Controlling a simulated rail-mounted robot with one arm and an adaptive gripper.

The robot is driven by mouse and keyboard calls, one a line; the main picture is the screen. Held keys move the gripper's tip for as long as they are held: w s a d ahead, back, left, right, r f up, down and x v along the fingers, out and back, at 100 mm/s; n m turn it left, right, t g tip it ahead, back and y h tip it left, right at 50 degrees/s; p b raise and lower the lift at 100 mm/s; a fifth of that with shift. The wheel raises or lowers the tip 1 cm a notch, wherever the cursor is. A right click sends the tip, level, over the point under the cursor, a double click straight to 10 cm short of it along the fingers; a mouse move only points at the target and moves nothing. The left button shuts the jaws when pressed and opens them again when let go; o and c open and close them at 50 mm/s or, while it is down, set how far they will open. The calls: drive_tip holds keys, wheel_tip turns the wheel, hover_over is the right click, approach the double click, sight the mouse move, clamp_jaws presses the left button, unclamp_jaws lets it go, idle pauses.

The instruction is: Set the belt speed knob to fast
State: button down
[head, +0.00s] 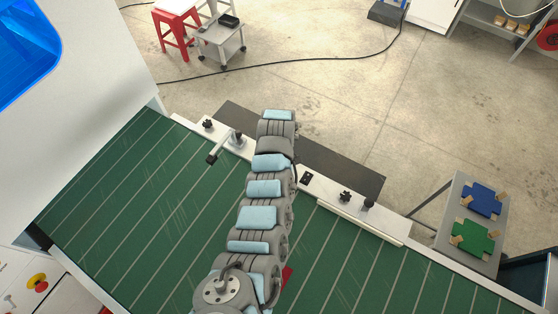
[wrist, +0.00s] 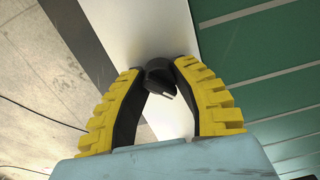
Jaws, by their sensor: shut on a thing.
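My gripper (wrist: 158,70) shows in the wrist view with its two yellow-padded fingers closed around a black knob (wrist: 160,80). The knob sits on a white rail (wrist: 135,22) beside the green belt (wrist: 258,45). Its narrow grip bar points toward the lower right of the wrist view, with a small pale mark near its end. No scale or speed label is readable around it. In the head view my arm reaches over the green belt (head: 130,190) to the rail, and it hides the gripper and the held knob.
Other black fittings stand on the rail, at the left (head: 208,125) and right (head: 345,196). A grey bracket (head: 222,148) juts over the belt left of my arm. A dark mat (head: 340,168) lies beyond the rail. A stand (head: 489,203) with blue and green pieces is at right.

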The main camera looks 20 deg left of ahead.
drive_tip(key=m, duration=0.4)
drive_tip(key=shift+m, duration=2.2)
drive_tip(key=c, duration=0.7)
unclamp_jaws()
drive_tip(key=shift+c, duration=0.2)
drive_tip(key=shift+r, duration=0.1)
drive_tip(key=shift+r, duration=3.65)
